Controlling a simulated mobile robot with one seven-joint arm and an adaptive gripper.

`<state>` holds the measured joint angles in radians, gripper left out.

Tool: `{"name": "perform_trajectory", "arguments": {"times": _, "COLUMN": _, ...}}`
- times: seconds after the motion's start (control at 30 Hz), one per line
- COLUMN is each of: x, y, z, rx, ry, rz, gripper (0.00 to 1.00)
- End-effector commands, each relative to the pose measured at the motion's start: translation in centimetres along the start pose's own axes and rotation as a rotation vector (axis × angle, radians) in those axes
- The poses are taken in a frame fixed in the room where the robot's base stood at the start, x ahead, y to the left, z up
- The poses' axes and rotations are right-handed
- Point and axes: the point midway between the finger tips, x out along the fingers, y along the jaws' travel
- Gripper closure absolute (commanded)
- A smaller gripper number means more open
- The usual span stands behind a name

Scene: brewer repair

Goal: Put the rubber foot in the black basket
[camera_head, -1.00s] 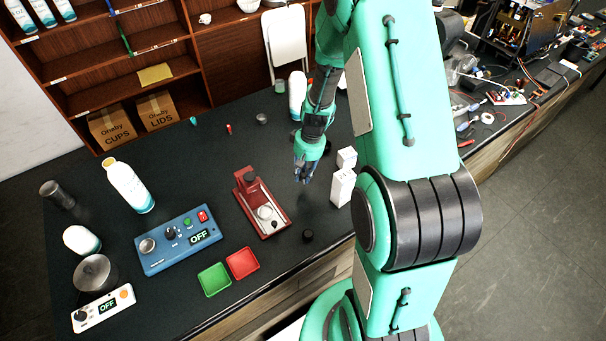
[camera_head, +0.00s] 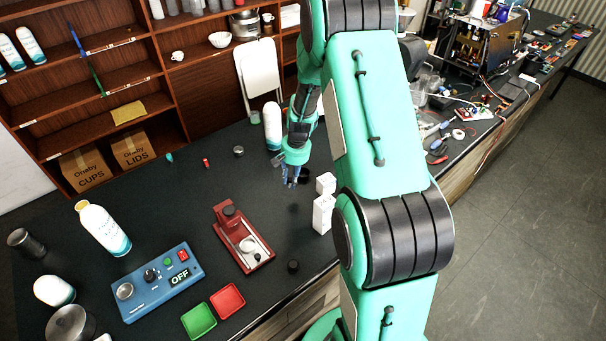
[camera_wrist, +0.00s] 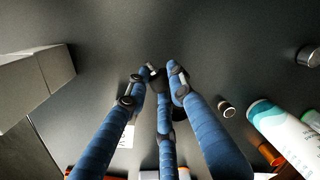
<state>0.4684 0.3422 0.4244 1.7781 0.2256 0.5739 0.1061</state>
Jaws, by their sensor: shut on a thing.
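My gripper (camera_head: 291,178) is over the dark counter in the head view, left of two white boxes. In the wrist view my gripper's (camera_wrist: 158,75) blue fingers close together around a small dark piece (camera_wrist: 156,82). It is mostly hidden by the fingertips; it may be the rubber foot, but I cannot tell for sure. A small black cylinder (camera_head: 293,266) stands on the counter right of the red device in the head view; I cannot tell what it is. I cannot make out a black basket in either view.
White boxes (camera_head: 322,214) stand close to the right of my gripper. A white bottle (camera_head: 272,126) stands behind it. A red device (camera_head: 243,238), a blue control box (camera_head: 157,283), and green (camera_head: 198,321) and red (camera_head: 227,301) trays lie to the left. The counter between is clear.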

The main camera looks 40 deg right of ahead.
Motion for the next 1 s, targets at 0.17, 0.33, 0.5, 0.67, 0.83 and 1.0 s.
{"name": "perform_trajectory", "arguments": {"times": 0.17, "x": -1.2, "y": 1.1, "z": -4.0, "rx": 0.221, "ry": 0.034, "rz": -0.002, "gripper": 1.00}}
{"name": "perform_trajectory", "arguments": {"times": 0.33, "x": -2.4, "y": 2.2, "z": -7.4, "rx": 0.426, "ry": 0.060, "rz": -0.006, "gripper": 1.00}}
{"name": "perform_trajectory", "arguments": {"times": 0.5, "x": -3.5, "y": 3.2, "z": -9.8, "rx": 0.583, "ry": 0.083, "rz": -0.013, "gripper": 1.00}}
{"name": "perform_trajectory", "arguments": {"times": 0.67, "x": -4.0, "y": 3.7, "z": -11.1, "rx": 0.667, "ry": 0.094, "rz": -0.017, "gripper": 1.00}}
{"name": "perform_trajectory", "arguments": {"times": 0.83, "x": -4.2, "y": 3.9, "z": -11.5, "rx": 0.697, "ry": 0.097, "rz": -0.018, "gripper": 1.00}}
{"name": "perform_trajectory", "arguments": {"times": 1.0, "x": -4.2, "y": 3.9, "z": -11.5, "rx": 0.697, "ry": 0.097, "rz": -0.018, "gripper": 1.00}}
